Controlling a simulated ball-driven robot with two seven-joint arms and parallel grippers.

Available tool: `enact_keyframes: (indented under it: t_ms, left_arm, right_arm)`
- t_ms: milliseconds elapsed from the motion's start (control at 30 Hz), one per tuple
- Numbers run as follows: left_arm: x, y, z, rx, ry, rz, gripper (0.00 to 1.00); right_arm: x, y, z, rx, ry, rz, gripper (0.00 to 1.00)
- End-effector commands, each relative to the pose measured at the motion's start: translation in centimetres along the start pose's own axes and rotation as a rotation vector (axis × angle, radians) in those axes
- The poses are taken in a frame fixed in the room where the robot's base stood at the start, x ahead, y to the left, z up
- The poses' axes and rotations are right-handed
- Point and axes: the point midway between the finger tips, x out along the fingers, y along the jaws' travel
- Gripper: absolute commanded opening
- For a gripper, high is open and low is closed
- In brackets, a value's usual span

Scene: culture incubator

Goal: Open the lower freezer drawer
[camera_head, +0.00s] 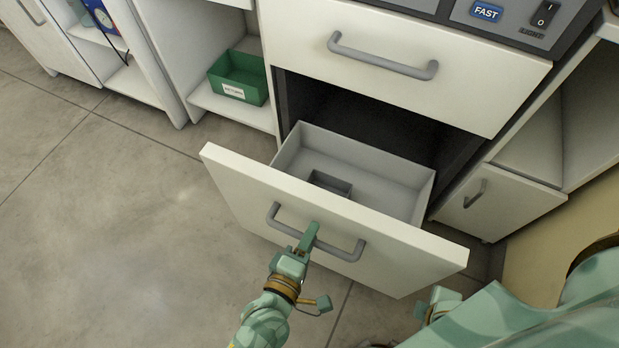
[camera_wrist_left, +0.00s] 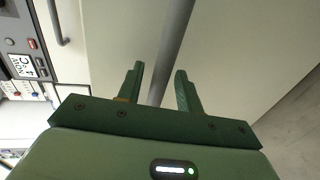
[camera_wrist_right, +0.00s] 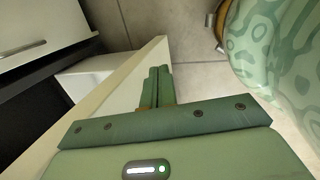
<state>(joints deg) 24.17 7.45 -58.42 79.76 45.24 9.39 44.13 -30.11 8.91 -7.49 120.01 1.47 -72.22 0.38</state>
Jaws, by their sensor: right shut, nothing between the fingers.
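The lower drawer (camera_head: 390,248) stands well out of the cabinet, and its grey inside (camera_head: 385,180) shows. A small dark grey square holder (camera_head: 330,182) is in it. My left gripper (camera_head: 308,238) is at the drawer's grey bar handle (camera_head: 345,250). In the left wrist view the handle bar (camera_wrist_left: 175,40) runs between the two fingers (camera_wrist_left: 160,80), which stand apart with a gap beside the bar. My right gripper (camera_wrist_right: 157,80) is shut and empty, beside the drawer front's edge (camera_wrist_right: 130,85). In the head view, part of the right hand (camera_head: 440,300) shows near the front's right end.
The upper drawer (camera_head: 420,45) is closed, with its own handle (camera_head: 380,62). A control panel (camera_head: 500,20) is above it. A green bin (camera_head: 238,80) sits on a shelf at the left. A small cabinet door (camera_head: 500,205) is at the right. The floor (camera_head: 120,220) at the left is clear.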

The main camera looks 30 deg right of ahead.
Motion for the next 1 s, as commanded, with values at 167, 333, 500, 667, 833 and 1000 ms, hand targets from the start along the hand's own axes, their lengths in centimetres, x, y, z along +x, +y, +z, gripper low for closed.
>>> enact_keyframes:
  t_ms: [167, 333, 500, 667, 833, 1000]
  left_arm:
    - [0.0, 0.1, 0.0, 0.000, 0.000, 0.001, 0.36]
    - [-0.1, 0.1, 0.0, 0.001, 0.000, 0.001, 0.36]
    - [-2.2, 0.4, -0.1, 0.006, 0.000, 0.001, 0.36]
    - [-5.2, 0.4, -0.1, 0.005, 0.001, 0.001, 0.36]
    - [-8.8, 0.4, -0.1, 0.005, 0.000, 0.001, 0.36]
    - [-12.4, 0.3, -0.1, 0.006, 0.000, 0.000, 0.36]
  right_arm:
    - [-0.1, -0.1, -0.1, 0.000, 0.003, -0.001, 0.00]
    - [-0.2, -0.1, -0.2, 0.002, 0.005, -0.002, 0.00]
    - [0.5, -1.1, 1.4, -0.008, -0.041, -0.022, 0.00]
    - [2.8, -3.5, 3.3, 0.004, -0.061, -0.068, 0.00]
    - [5.4, -7.0, 5.9, 0.038, -0.071, -0.131, 0.00]
    - [7.2, -10.1, 8.8, 0.078, -0.086, -0.184, 0.00]
